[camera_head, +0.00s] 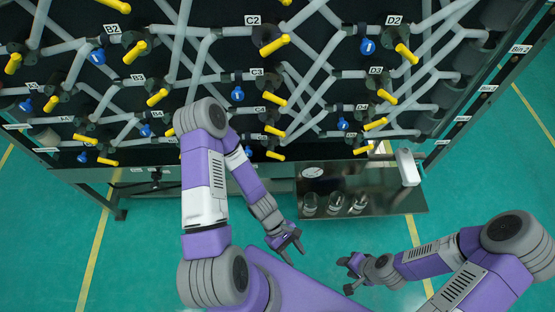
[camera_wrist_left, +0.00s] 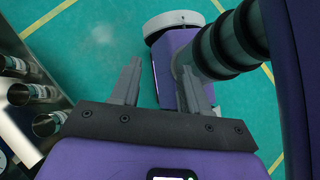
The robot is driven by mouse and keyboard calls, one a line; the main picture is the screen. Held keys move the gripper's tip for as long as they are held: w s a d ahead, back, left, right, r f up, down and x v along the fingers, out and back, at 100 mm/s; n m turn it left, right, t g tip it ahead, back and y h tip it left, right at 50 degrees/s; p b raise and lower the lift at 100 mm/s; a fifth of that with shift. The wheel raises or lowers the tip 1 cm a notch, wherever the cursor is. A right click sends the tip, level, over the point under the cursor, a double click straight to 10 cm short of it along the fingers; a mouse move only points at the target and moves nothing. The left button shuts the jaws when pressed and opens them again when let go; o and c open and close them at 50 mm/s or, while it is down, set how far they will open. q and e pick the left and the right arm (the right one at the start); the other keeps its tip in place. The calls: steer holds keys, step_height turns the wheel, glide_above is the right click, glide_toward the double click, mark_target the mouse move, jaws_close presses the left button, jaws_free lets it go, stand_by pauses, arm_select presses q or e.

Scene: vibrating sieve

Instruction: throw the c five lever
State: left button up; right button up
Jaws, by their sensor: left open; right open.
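The C5 lever (camera_head: 275,155) is a short yellow handle at the bottom of the C column on the black pipe panel, just below and right of its small, partly legible label (camera_head: 258,136). The yellow C4 lever (camera_head: 275,130) sits right above it. My left gripper (camera_head: 294,252) is open and empty, well below the C5 lever and apart from the panel. Its two fingers also show in the left wrist view (camera_wrist_left: 160,72) with nothing between them. My right gripper (camera_head: 345,275) is open and empty, lower and further right. The lever is not seen in the left wrist view.
A dark metal shelf (camera_head: 390,200) juts out below the panel, carrying several glass jars (camera_head: 334,204), a round dial (camera_head: 313,171) and a white device (camera_head: 407,167). Other yellow levers and blue valves crowd the panel. The green floor (camera_head: 150,260) is clear.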

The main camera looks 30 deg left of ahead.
mark_target(280, 157)
arm_select(q)
steer(key=w+a+r+n+t+h+b, duration=0.2)
steer(key=w+r+n+t+h+b, duration=0.15)
steer(key=w+n+t, duration=0.85)
steer(key=w+a+f+n+t+y+b, duration=0.1)
steer(key=w+a+n+t+y, duration=0.3)
steer(key=a+n, duration=0.6)
steer(key=w+a+f+n+t+y+b, duration=0.1)
steer(key=w+a+n+t+y+b, duration=0.1)
steer(key=w+a+n+y, duration=0.6)
steer(key=shift+n+h, duration=0.6)
steer(key=shift+h, duration=0.35)
steer(key=w, duration=0.1)
steer(key=w+b, duration=0.1)
steer(key=w, duration=0.1)
steer(key=w+a+f, duration=0.1)
steer(key=w, duration=0.1)
steer(key=shift+f, duration=0.1)
steer(key=shift+c, duration=0.3)
jaws_close()
